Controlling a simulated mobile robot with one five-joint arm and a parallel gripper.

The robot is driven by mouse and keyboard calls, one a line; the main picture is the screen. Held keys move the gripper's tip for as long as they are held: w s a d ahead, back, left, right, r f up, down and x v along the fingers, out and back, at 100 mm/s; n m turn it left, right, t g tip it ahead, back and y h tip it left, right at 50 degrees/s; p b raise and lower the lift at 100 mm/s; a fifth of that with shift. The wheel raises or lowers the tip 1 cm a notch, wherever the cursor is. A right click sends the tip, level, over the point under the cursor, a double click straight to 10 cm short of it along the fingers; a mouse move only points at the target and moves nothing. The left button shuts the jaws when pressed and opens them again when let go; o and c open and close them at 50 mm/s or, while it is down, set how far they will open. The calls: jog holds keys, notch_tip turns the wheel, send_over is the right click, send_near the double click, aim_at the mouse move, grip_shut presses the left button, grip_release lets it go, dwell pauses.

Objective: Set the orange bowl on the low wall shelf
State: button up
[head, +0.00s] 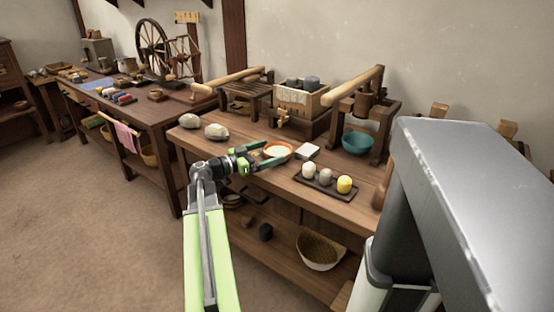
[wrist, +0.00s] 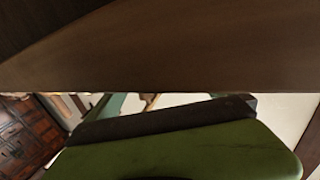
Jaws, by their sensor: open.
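The orange bowl (head: 289,152) stands upright on the wooden workbench (head: 330,205), with something pale inside it. My gripper (head: 259,158) is open, at the bowl's left side in the head view. Its green fingers overlap the bowl's near left edge; I cannot tell whether they touch it. In the wrist view a green finger (wrist: 190,150) with a dark pad fills the lower part, and a large brown surface covers the top. The bowl cannot be made out there. I cannot clearly identify the low wall shelf in either view.
A teal bowl (head: 357,143) stands behind the tray. Two grey stones (head: 216,131) lie left. Wooden presses line the back. A basket (head: 320,250) is below.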

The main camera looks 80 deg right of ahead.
jog(key=shift+x, duration=1.15)
jog(key=c, duration=1.3)
